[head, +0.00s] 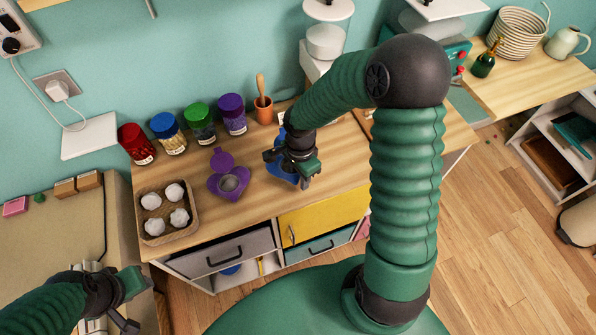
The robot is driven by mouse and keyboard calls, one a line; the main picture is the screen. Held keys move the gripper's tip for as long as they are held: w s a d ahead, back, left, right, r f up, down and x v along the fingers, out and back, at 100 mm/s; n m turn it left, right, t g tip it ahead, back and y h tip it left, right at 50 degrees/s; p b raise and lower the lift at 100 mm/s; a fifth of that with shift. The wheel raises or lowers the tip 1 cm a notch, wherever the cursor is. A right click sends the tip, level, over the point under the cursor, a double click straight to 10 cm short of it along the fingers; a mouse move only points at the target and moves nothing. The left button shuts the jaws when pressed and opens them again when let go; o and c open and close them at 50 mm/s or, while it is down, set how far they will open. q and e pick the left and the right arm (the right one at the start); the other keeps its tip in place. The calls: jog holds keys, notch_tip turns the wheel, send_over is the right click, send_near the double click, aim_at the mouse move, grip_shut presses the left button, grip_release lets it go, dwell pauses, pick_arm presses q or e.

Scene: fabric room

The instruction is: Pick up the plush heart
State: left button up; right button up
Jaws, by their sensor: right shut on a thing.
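A blue item (276,166), partly hidden under my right gripper, is at the counter's front part; its full outline does not show, so I cannot be sure it is the plush heart. My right gripper (296,178) points down over it and is shut on it. I cannot tell whether it is clear of the counter. A purple heart-shaped item (230,184) with a grey round middle lies to the left, apart from the gripper. My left gripper (131,304) is at the lower left, open and empty, away from the wooden counter.
The wooden counter (258,194) holds a tray (145,230) of white balls and several jars, including a red-lidded one (137,144). An orange cup (263,110) stands behind. Drawers, one yellow (325,214), are below the front edge. A white dispenser (325,40) stands at the back.

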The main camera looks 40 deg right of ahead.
jog(key=s+a+b, duration=0.2)
jog(key=s+b, duration=0.1)
jog(key=s, duration=0.3)
jog(key=s+a+r+b, duration=0.1)
jog(key=s+a+b, duration=0.2)
jog(key=s, duration=0.3)
jog(key=shift+a+r+b, duration=0.25)
jog(key=shift+a+b, duration=0.05)
jog(key=shift+b, duration=0.5)
